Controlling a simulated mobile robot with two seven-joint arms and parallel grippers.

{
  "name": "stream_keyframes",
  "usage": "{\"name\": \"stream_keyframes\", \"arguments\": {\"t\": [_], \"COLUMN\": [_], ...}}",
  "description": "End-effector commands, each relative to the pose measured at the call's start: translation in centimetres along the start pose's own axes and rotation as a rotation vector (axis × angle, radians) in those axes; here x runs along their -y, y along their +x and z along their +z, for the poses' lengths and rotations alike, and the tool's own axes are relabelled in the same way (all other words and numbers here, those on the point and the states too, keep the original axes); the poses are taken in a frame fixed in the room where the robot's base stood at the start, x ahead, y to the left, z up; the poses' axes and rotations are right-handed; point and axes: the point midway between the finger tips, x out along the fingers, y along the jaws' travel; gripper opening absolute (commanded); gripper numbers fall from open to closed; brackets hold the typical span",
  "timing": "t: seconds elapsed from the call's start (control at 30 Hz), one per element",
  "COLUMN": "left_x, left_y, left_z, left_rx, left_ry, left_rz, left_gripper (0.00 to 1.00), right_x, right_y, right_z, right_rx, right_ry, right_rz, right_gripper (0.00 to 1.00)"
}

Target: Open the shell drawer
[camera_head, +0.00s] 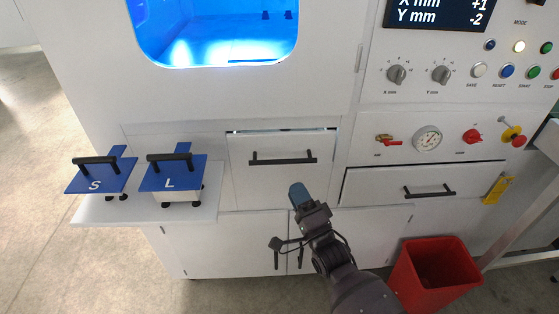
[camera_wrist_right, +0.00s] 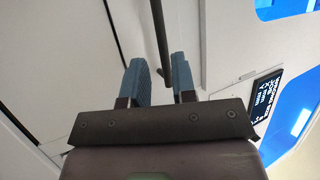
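The drawer in the middle of the machine front (camera_head: 270,180) has a white face and a black bar handle (camera_head: 283,158). A second white drawer (camera_head: 380,186) to its right has its own black bar handle (camera_head: 429,191). I see no readable label telling which is the shell drawer. A dark gap shows along the top edge of the middle drawer. My right gripper (camera_head: 298,192) is in front of that drawer's lower right part, below its handle. In the right wrist view its blue fingers (camera_wrist_right: 162,80) are apart, with a dark bar (camera_wrist_right: 160,38) beyond and between them. My left gripper is out of view.
A side shelf (camera_head: 145,212) at left carries two blue-topped blocks marked S (camera_head: 95,184) and L (camera_head: 170,183). A red bin (camera_head: 432,275) stands on the floor at lower right. A yellow tag (camera_head: 497,189) hangs at the right drawer. Knobs and a gauge (camera_head: 427,139) sit above it.

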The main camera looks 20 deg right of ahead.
Motion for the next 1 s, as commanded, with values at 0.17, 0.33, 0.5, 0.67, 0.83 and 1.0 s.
{"name": "stream_keyframes", "arguments": {"t": [0.17,0.33,0.5,0.67,0.83,1.0], "left_x": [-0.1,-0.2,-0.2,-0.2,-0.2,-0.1], "left_y": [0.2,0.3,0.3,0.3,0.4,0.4], "left_z": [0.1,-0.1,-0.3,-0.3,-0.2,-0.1], "left_rx": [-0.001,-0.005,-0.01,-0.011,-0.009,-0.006], "left_ry": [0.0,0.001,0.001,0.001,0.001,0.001], "left_rz": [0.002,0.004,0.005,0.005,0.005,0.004], "left_gripper": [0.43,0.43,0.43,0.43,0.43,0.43], "right_x": [0.0,0.0,-0.1,0.0,0.0,0.0], "right_y": [3.1,5.9,8.0,9.0,9.3,9.3], "right_z": [0.1,0.1,0.1,0.1,0.0,0.0], "right_rx": [0.0,0.0,0.0,0.0,0.0,0.0], "right_ry": [-0.001,-0.001,-0.001,-0.002,-0.002,-0.002], "right_rz": [-0.003,-0.002,0.0,0.001,0.002,0.001], "right_gripper": [0.25,0.25,0.25,0.25,0.25,0.25]}}
